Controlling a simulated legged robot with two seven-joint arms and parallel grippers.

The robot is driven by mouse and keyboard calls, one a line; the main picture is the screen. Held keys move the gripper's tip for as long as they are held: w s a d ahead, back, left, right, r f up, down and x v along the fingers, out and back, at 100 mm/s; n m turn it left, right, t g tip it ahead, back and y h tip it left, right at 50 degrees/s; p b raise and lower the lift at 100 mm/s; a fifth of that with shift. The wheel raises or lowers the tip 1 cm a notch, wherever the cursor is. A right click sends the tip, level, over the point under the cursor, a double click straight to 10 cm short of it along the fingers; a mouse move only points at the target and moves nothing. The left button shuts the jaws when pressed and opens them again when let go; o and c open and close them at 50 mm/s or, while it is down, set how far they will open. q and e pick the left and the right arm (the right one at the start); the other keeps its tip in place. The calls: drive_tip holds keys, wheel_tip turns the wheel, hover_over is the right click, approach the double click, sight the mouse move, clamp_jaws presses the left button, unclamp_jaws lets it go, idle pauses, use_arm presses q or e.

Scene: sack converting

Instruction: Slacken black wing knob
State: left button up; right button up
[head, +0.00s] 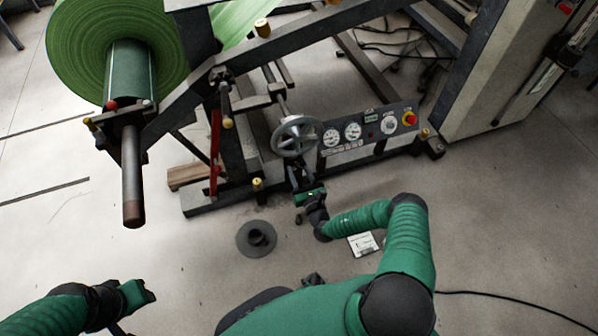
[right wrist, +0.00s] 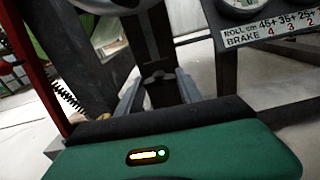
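My right gripper (head: 298,177) reaches up to the machine just below the grey handwheel (head: 297,136). In the right wrist view its two grey fingers (right wrist: 158,88) stand apart, one on each side of a dark upright part (right wrist: 160,66). A small dark shape shows on that part between the fingers; it may be the black wing knob, but I cannot tell its form or whether the fingers touch it. In the head view the gripper and handwheel hide that spot. My left gripper (head: 145,293) is low at the left, far from the machine; its fingers are unclear.
A panel with gauges and a red button (head: 368,131) is right of the handwheel. A red lever (head: 214,150) stands left of it. A green roll (head: 105,50) hangs on a shaft at upper left. A black round base (head: 256,239) and a white card (head: 363,244) lie on the floor.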

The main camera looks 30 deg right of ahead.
drive_tip(key=c, duration=0.7)
drive_tip(key=shift+m+p, duration=0.9)
drive_tip(key=shift+p, duration=0.05)
drive_tip(key=o, duration=1.4)
drive_tip(key=shift+s, duration=0.1)
drive_tip(key=p+v, duration=0.7)
drive_tip(key=v, duration=0.9)
drive_tip(key=shift+s, duration=0.4)
